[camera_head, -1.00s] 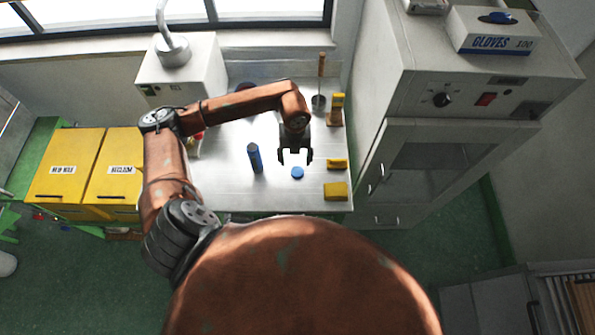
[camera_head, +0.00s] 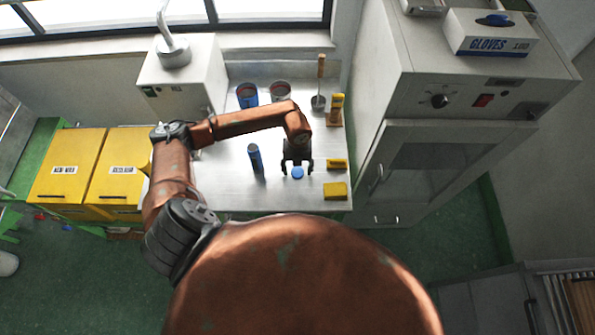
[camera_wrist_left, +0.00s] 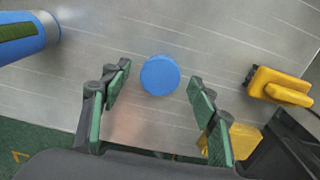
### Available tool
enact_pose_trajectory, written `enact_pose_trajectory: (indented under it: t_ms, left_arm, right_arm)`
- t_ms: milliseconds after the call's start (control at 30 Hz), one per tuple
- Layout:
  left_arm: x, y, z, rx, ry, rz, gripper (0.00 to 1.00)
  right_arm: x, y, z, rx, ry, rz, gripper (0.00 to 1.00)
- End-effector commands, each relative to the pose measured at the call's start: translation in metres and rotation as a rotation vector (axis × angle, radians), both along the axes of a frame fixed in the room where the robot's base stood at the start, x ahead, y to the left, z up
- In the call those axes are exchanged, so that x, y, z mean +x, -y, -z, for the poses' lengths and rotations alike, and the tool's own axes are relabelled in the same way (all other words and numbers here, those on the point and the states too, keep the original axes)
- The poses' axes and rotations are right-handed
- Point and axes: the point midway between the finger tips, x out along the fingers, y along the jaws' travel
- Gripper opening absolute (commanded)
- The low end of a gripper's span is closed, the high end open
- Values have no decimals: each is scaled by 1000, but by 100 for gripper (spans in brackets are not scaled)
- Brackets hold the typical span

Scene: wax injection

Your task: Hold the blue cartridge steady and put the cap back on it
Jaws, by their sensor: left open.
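My right gripper is not in view.
Yellow blocks (camera_head: 335,190) lie right of the cap. A yellow-topped stand (camera_head: 336,108) and a wooden-handled tool (camera_head: 320,85) stand behind. Two cups (camera_head: 247,95) are at the back. A white cabinet (camera_head: 425,165) bounds the right side. Bench between cartridge and cap is clear.

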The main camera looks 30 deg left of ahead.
Motion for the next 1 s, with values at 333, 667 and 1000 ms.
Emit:
enact_pose_trajectory:
  t_ms: [333,667,1000]
  left_arm:
    - [1,0,3,0,2,0,55]
    - [1,0,3,0,2,0,36]
    - [1,0,3,0,2,0,21]
  right_arm:
    - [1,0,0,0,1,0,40]
    - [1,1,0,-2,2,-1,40]
    - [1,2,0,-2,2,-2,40]
